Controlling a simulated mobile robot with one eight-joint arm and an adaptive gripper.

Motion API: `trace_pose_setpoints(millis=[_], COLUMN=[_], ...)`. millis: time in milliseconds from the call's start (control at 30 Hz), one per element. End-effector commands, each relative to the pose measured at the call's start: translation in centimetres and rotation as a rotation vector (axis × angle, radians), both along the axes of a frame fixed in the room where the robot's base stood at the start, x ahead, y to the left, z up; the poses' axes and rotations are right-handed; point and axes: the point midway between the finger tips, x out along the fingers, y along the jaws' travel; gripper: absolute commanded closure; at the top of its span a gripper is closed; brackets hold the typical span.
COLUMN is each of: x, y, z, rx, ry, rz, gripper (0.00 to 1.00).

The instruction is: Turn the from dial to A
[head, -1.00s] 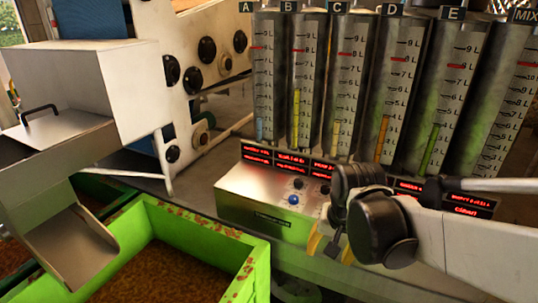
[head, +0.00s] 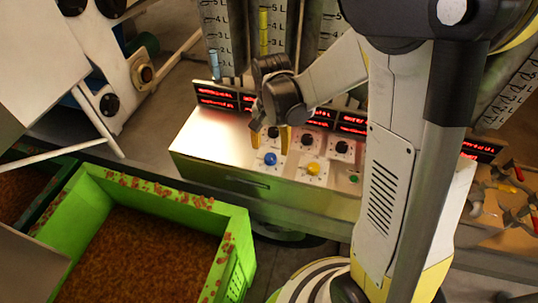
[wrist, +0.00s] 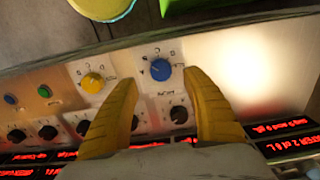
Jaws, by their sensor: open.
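A control panel (head: 225,150) carries a blue dial (head: 270,158) and a yellow dial (head: 313,168), each on a white plate. In the wrist view the blue dial (wrist: 161,70) and yellow dial (wrist: 93,83) have small letters around them. I cannot read the labels well enough to tell which is the from dial. My gripper (head: 270,141) is open, with its yellow fingers pointing down just above and behind the blue dial. In the wrist view my gripper (wrist: 160,78) has a fingertip on either side of the blue dial; contact is not visible.
Several black knobs (wrist: 179,114) sit in a row close behind the blue dial. Red displays (head: 217,97) line the panel's back edge, below the graduated tubes (head: 263,35). A green bin (head: 232,250) stands in front at left. A green button (head: 354,179) is at right.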

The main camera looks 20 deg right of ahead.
Motion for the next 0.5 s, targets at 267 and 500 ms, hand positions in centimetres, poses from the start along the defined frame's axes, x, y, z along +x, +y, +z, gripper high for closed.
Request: trace_pose_setpoints(millis=[267, 500], x=[0.1, 0.0], y=[0.0, 0.0], z=[-5.0, -6.0], rx=[0.000, -0.001], ry=[0.000, -0.001], rz=[0.001, 0.001], gripper=[0.43, 0.43])
